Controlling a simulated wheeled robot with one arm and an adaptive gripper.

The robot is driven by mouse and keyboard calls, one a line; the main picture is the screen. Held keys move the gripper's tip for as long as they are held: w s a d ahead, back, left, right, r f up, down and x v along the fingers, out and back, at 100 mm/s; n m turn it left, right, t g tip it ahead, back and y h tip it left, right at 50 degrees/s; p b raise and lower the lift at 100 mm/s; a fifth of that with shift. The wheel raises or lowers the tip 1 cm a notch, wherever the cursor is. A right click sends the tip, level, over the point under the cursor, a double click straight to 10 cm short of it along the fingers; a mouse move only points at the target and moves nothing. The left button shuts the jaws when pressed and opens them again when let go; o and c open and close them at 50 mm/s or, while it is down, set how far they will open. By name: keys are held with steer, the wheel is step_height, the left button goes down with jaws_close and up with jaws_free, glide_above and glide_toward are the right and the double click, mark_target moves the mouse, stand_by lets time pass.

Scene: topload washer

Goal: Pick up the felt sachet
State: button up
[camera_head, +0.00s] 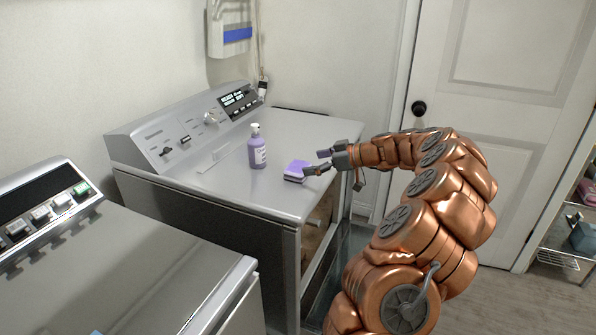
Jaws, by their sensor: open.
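The felt sachet appears to be the small purple block-like item (295,170) lying on top of the far washer, near its right front edge. My gripper (314,162) is open, with its fingers pointing left toward the sachet. One fingertip is at or very near the sachet's right side; I cannot tell whether it touches. The other finger is a little farther back and above. The copper arm reaches in from the lower right.
A purple pump bottle (257,150) stands upright left of the sachet on the washer top (225,182). The control panel (190,125) rises behind. A second machine (120,262) stands at the near left. A white door (500,130) is at the right.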

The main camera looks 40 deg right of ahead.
mark_target(298, 167)
steer(key=shift+s+f+p+x, duration=0.15)
steer(key=shift+p+x, duration=0.15)
steer(key=shift+x, duration=0.65)
steer(key=shift+s+f+p+x, duration=0.1)
steer(key=shift+f+p+x, duration=0.15)
steer(key=shift+x, duration=0.7)
steer(key=shift+s+f+p+x, duration=0.1)
steer(key=shift+p+x, duration=0.25)
steer(key=shift+x, duration=0.6)
steer(key=shift+a, duration=0.1)
steer(key=c, duration=0.8)
steer(key=shift+r, duration=0.15)
